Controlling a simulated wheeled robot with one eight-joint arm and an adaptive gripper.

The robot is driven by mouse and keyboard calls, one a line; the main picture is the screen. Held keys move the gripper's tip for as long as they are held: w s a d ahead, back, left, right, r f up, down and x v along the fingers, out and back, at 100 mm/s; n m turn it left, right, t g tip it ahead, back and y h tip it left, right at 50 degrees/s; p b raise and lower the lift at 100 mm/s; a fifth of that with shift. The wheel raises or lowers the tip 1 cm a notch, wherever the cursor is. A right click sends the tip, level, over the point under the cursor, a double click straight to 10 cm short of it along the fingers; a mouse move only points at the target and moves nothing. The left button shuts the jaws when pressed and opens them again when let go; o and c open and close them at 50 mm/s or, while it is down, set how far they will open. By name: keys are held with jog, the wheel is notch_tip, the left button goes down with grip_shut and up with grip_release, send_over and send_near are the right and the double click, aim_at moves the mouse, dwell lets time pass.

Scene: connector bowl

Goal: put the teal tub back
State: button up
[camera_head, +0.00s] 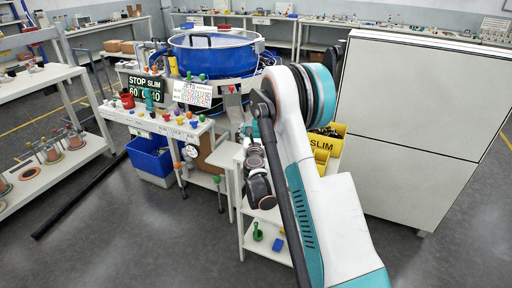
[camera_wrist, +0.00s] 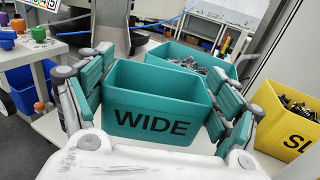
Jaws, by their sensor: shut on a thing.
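The teal tub (camera_wrist: 155,128), marked WIDE, stands upright in the middle of the wrist view. Its inside looks empty. My gripper (camera_wrist: 158,88) is shut on it, with one finger pad along its left side and the other along its right. A second teal tub (camera_wrist: 190,57), holding dark small parts, stands right behind it. In the head view my arm hides the held tub and my fingertips. I cannot tell whether the held tub's base touches the surface below.
A yellow tub (camera_wrist: 277,122) with dark parts stands to the right; it also shows in the head view (camera_head: 328,142), beside a white cabinet (camera_head: 420,100). A blue bowl machine (camera_head: 212,55) stands behind a bench. A blue bin (camera_head: 150,158) is at lower left.

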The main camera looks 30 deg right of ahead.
jog(key=shift+f+b, duration=0.9)
jog(key=shift+f, duration=1.8)
jog(key=shift+r, duration=0.1)
jog(key=o, duration=1)
